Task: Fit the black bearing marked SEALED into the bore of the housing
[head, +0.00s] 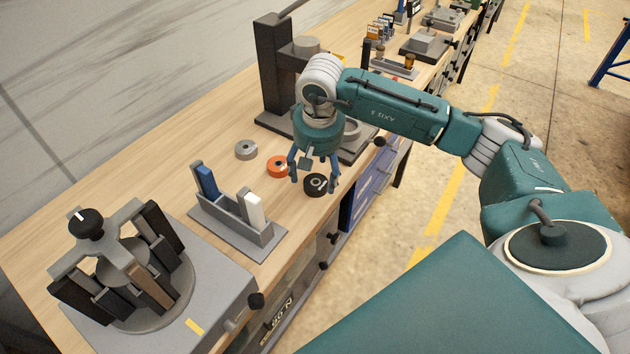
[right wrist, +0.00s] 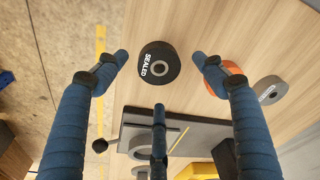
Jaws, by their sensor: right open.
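The black bearing (head: 316,188) lies flat on the wooden bench near its front edge. In the right wrist view the black bearing (right wrist: 158,64) shows white SEALED lettering on its face. My right gripper (head: 314,178) is open and points down over it. In the right wrist view the fingers of my right gripper (right wrist: 160,74) stand apart around the bearing, with nothing held. A grey ring-shaped part, apparently the housing (head: 352,128), sits on the press base, partly behind my right arm. This housing also shows in the right wrist view (right wrist: 137,148). My left gripper is not in view.
An orange bearing (head: 276,167) and a grey bearing (head: 246,149) lie close by on the bench. The dark press (head: 273,75) stands behind. A grey holder (head: 235,228) with blue and white pieces and a round fixture (head: 125,265) stand at left.

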